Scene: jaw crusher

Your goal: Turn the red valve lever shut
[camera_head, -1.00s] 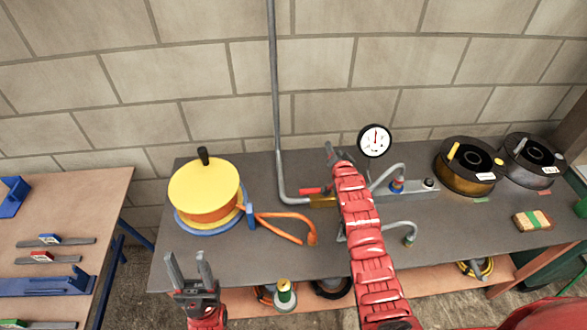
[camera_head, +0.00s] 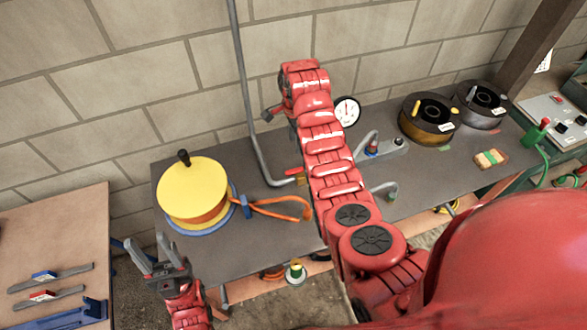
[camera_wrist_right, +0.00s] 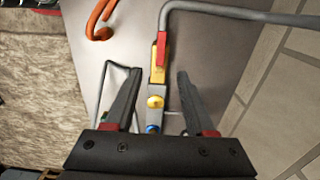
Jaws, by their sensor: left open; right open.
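The red valve lever (camera_head: 294,170) is on a brass-coloured valve at the end of the grey pipe, partly beside my right arm in the head view. In the right wrist view the red lever (camera_wrist_right: 161,48) lies along the yellow valve body (camera_wrist_right: 154,74), roughly in line with it. My right gripper (camera_wrist_right: 157,76) is open and empty, its fingers pointing toward the valve and appearing on either side of it; I cannot tell the distance. In the head view it is mostly hidden behind its arm. My left gripper (camera_head: 148,243) is open and empty at the bench's front left.
A yellow reel (camera_head: 192,188) with an orange hose (camera_head: 285,208) stands left of the valve. A grey pipe (camera_head: 249,100) runs up the wall. A gauge (camera_head: 347,110) and dark spools (camera_head: 429,118) are to the right. A control box (camera_head: 553,119) is far right.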

